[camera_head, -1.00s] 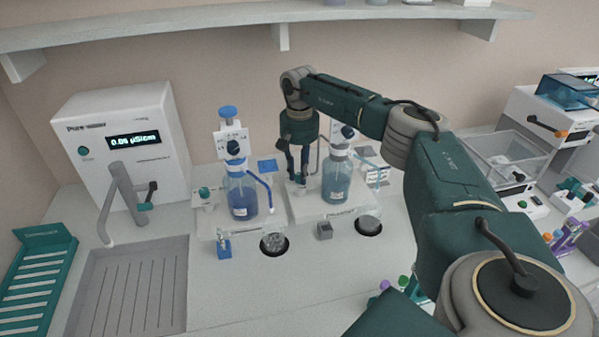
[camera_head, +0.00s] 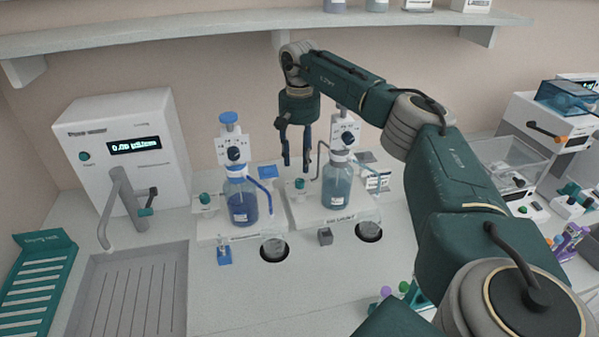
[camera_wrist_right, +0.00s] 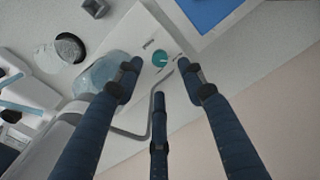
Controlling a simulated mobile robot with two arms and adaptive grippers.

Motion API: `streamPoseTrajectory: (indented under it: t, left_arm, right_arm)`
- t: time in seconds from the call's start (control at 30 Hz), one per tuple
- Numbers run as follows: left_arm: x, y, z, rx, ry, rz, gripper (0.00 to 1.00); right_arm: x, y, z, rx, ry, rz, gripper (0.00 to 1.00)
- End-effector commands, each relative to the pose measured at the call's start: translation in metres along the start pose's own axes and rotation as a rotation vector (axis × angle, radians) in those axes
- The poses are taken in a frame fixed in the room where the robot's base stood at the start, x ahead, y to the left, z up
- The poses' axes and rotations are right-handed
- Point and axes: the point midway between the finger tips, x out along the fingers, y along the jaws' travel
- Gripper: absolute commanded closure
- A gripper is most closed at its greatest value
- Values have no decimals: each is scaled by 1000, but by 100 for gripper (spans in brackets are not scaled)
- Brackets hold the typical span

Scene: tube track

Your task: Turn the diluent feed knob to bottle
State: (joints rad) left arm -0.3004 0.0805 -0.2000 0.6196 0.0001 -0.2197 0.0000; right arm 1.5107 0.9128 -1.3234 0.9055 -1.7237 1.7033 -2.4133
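Two dispenser stations stand side by side, each with a bottle and a small green knob. The right station (camera_head: 312,213) holds a pale blue bottle (camera_head: 337,187); its green knob (camera_head: 299,183) sits on the base left of the bottle. The knob shows as a teal disc in the right wrist view (camera_wrist_right: 159,58), with a light pointer mark. My right gripper (camera_head: 296,165) points down above this knob, apart from it, with its fingers spread and empty. The left station's knob (camera_head: 205,198) is beside a darker blue bottle (camera_head: 242,203). The station labels are too small to read. My left gripper is out of view.
A bent metal tube (camera_head: 319,160) stands close right of my right gripper's fingers. A white purifier (camera_head: 125,140) stands left, and a shelf (camera_head: 200,38) runs above.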

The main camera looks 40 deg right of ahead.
Motion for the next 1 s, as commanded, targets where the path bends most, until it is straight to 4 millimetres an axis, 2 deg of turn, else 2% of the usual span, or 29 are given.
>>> streamPoseTrajectory:
  t: [0.1,0.3,1.0]
  left_arm:
    - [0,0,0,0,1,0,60]
    - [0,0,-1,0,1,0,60]
    - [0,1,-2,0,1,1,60]
  right_arm:
    - [-24,-1,0,-1,2,-2,60]
    - [-44,-1,0,-2,0,0,60]
    - [-47,0,0,-1,-1,1,60]
